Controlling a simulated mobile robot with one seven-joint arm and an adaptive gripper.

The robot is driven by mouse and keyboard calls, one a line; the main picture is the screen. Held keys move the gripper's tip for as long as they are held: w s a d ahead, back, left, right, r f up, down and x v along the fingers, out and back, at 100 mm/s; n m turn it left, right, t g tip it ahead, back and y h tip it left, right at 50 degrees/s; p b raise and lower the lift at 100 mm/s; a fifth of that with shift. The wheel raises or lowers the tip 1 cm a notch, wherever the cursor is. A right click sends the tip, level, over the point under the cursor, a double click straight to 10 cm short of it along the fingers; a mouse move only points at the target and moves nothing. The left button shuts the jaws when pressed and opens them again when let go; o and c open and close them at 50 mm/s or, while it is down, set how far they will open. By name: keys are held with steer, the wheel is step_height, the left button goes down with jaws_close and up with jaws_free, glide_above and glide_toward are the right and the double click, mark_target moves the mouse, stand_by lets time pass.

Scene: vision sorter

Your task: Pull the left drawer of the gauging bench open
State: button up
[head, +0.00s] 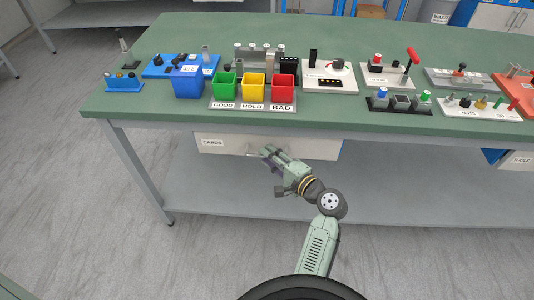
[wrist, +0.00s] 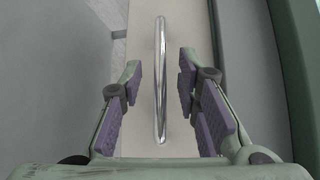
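The left drawer (head: 325,149) is a pale front labelled "CARDS" under the green bench top (head: 180,128). It looks shut. My gripper (head: 267,152) is in front of this drawer, below the bench edge. In the wrist view the drawer front (wrist: 142,30) fills the middle strip, with a shiny metal bar handle (wrist: 160,75) running up the picture. My gripper (wrist: 160,88) is open there, its purple-padded fingers on either side of the handle with a gap on both sides. Whether the fingertips reach around the bar in depth is unclear.
A second drawer labelled "AXLE" (head: 520,160) is at the far right. Green, yellow and red bins (head: 253,88) and several gauging fixtures stand on the bench top. A grey lower shelf (head: 215,190) and a bench leg (head: 140,170) are below. The floor at left is clear.

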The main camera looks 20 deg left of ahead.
steer(key=shift+w+a+f, duration=0.1)
steer(key=shift+w+a, duration=0.25)
steer(key=shift+a, duration=0.3)
steer(key=shift+c, duration=0.5)
jaws_close()
